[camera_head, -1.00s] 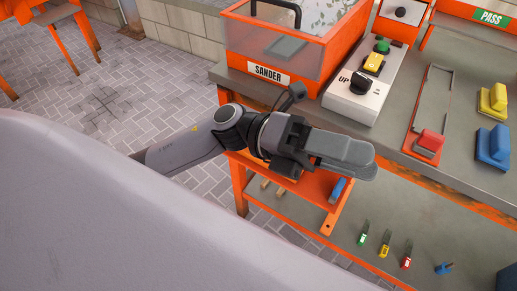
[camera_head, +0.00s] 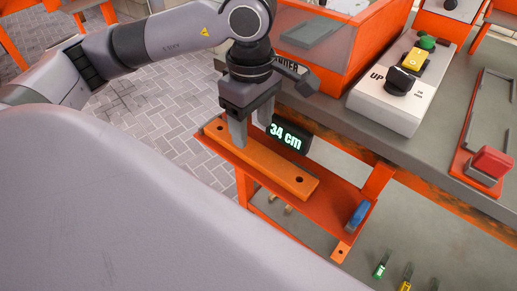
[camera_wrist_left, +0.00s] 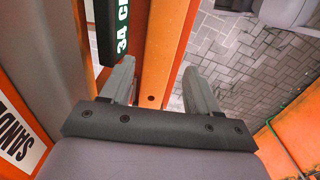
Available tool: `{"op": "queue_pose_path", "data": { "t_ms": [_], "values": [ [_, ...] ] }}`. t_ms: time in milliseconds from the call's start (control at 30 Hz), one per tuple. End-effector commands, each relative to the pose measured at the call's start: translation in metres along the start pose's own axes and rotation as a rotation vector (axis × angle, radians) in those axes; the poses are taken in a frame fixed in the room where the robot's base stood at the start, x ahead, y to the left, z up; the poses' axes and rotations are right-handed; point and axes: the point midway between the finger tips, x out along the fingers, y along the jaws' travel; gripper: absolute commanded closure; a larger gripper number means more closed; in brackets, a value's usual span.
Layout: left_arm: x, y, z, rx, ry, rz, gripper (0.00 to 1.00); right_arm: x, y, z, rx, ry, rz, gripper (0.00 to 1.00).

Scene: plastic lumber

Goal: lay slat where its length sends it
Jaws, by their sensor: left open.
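The orange slat (camera_head: 280,172), with a dark hole near each end, lies on an orange shelf (camera_head: 335,213) on the side of the bench. A black display (camera_head: 288,137) reading "34 cm" stands beside it. My left gripper (camera_head: 252,132) points down over the slat, open, with its fingers on either side of it. The left wrist view shows the slat (camera_wrist_left: 163,45) running between the two spread fingers (camera_wrist_left: 157,82). I cannot tell whether they touch it. My right gripper is not in view.
The orange sander (camera_head: 335,45) and a control box (camera_head: 400,85) with a black knob and yellow and green buttons stand on the grey bench. A tray with a red block (camera_head: 491,165) is at right. A blue piece (camera_head: 359,213) sits at the shelf's end. Small coloured tools (camera_head: 382,266) lie below.

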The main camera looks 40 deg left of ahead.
Motion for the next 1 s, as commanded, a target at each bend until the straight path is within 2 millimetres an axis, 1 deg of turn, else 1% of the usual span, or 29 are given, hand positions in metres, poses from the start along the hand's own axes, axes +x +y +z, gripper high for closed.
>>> {"op": "queue_pose_path", "data": {
  "t_ms": [33, 167, 300, 367, 467, 667, 700, 767, 800, 833, 867, 1000],
  "values": [
    [0.008, -0.001, 0.0, 0.001, 0.0, -0.005, 0.39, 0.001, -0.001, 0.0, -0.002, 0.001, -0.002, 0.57],
    [0.024, -0.001, 0.002, 0.001, -0.002, -0.005, 0.39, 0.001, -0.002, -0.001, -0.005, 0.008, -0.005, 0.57],
    [0.046, 0.0, 0.003, -0.001, -0.004, -0.005, 0.39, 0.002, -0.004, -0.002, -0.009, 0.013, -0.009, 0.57],
    [0.053, 0.0, 0.003, -0.001, -0.004, -0.005, 0.39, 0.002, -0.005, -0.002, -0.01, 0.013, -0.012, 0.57],
    [0.058, 0.0, 0.003, -0.001, -0.005, -0.003, 0.39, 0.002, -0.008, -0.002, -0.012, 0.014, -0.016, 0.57],
    [0.059, 0.0, 0.003, 0.0, -0.006, -0.002, 0.39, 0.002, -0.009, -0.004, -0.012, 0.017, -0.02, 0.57],
    [0.059, 0.0, 0.003, 0.0, -0.006, -0.002, 0.46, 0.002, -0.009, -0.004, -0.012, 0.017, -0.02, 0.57],
    [0.059, 0.0, 0.003, 0.0, -0.006, -0.002, 0.65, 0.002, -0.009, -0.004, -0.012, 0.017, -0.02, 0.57],
    [0.059, 0.0, 0.003, 0.0, -0.006, -0.002, 0.78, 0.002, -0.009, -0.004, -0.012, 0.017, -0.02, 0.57],
    [0.059, 0.0, 0.003, 0.0, -0.006, -0.002, 0.88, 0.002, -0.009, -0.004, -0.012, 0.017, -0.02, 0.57],
    [0.059, 0.0, 0.003, 0.0, -0.006, -0.002, 0.91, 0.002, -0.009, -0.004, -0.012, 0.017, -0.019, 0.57],
    [0.058, 0.001, 0.004, 0.0, -0.006, -0.001, 0.91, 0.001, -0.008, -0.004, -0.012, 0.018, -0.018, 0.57]
  ]
}}
